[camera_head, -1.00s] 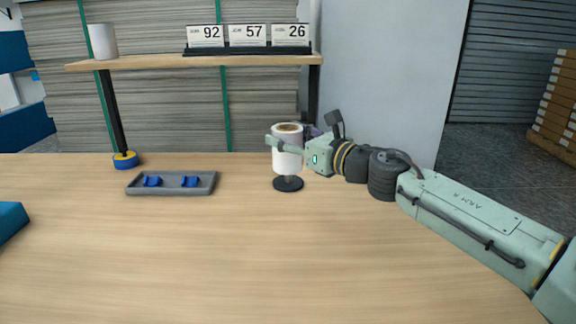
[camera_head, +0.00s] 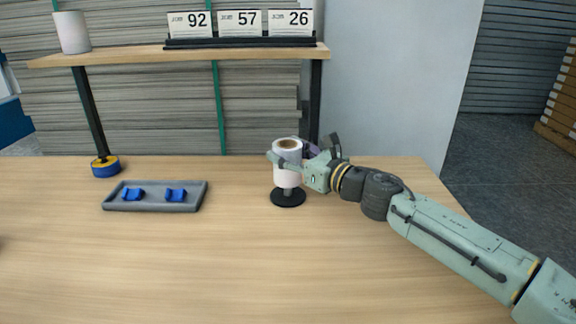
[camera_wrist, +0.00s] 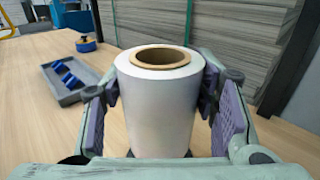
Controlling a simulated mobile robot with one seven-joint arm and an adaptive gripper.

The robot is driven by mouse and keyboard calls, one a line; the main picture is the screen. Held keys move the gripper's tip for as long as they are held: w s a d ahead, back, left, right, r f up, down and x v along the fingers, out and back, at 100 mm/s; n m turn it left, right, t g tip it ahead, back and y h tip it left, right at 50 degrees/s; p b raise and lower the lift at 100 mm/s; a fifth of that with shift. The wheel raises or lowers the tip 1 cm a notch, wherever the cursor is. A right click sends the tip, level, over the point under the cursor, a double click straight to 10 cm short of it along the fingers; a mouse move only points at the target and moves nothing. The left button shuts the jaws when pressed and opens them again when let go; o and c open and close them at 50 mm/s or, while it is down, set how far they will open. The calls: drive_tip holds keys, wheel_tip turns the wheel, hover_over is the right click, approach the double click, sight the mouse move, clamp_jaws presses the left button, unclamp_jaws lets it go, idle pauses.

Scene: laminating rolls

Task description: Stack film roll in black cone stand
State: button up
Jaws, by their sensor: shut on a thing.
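The white film roll (camera_head: 287,172) stands upright with its brown cardboard core facing up. It is directly over the black cone stand (camera_head: 288,197), whose round base and a short part of its post show below the roll. The rest of the stand is hidden. My gripper (camera_head: 288,160) is shut on the roll from the right side. In the wrist view the roll (camera_wrist: 157,105) fills the middle, with a purple-padded finger on each side. I cannot tell how far the post goes into the core.
A grey tray (camera_head: 153,207) with two blue pieces lies to the left. A blue and yellow tape roll (camera_head: 105,166) is by the shelf post. A shelf (camera_head: 190,54) behind holds number cards (camera_head: 240,23) and another white roll (camera_head: 72,32). The front table is clear.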

drive_tip(key=shift+f, duration=1.55)
drive_tip(key=shift+f, duration=0.3)
drive_tip(key=o, duration=1.3)
